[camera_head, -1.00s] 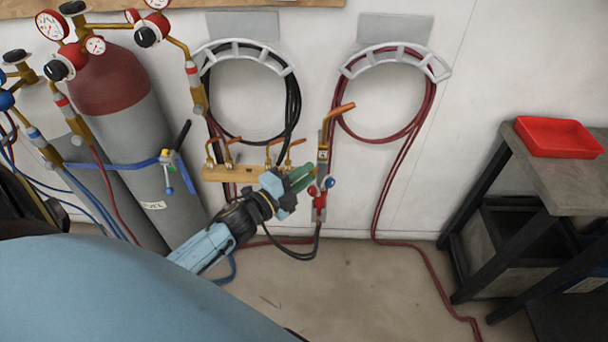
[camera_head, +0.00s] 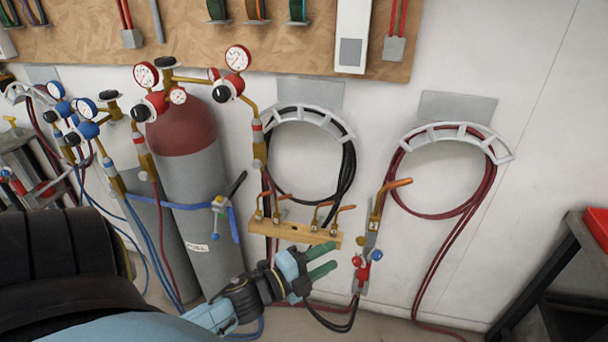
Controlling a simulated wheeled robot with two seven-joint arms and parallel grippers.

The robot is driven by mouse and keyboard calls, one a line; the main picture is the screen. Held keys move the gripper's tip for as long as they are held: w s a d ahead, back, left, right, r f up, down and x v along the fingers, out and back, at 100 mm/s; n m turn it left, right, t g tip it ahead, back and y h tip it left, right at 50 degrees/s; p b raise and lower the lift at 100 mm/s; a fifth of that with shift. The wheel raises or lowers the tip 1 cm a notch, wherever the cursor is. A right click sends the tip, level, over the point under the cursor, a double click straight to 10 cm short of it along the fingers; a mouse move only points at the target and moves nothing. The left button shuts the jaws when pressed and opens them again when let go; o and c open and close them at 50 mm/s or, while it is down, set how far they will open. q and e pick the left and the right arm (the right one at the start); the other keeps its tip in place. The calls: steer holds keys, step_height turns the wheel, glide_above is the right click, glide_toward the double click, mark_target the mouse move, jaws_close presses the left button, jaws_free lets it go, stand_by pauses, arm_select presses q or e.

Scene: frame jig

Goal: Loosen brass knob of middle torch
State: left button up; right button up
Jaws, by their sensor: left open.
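A torch (camera_head: 372,238) hangs upright on the wall right of centre, with an orange-brown tip at the top and a small numbered label. A blue knob (camera_head: 377,255) and a red knob (camera_head: 357,261) sit on its lower part, above a red section. My right gripper is not in view.
A wooden rack (camera_head: 291,232) with several brass tips is just above my left gripper. Gas cylinders (camera_head: 203,213) with gauges stand to the left. Coiled hoses hang on holders (camera_head: 457,129). A dark bench (camera_head: 560,262) with a red tray (camera_head: 597,228) is at the right.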

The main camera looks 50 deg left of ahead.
arm_select(q)
steer(key=v, duration=0.6)
stand_by(0.4)
steer(key=s+f+n+g+y+b, duration=0.1)
steer(key=s+f+n+g, duration=0.15)
steer(key=f, duration=0.75)
steer(key=s+f+n+g+y, duration=0.2)
steer(key=s+f+n, duration=0.15)
steer(key=f, duration=0.55)
steer(key=s+f+n+g+y+b, duration=0.1)
steer(key=s+f+n+g, duration=0.2)
steer(key=f, duration=0.7)
steer(key=s+d+f+n+g, duration=0.3)
steer(key=s+d+f+g, duration=0.1)
steer(key=s+f, duration=0.4)
steer(key=s+d+f+n+g+b, duration=0.1)
steer(key=s+d+f+n+g, duration=0.3)
steer(key=s+f, duration=0.5)
steer(key=s+g, duration=0.1)
steer(key=s, duration=0.2)
steer(key=shift+s+f, duration=0.3)
steer(key=shift+s, duration=0.05)
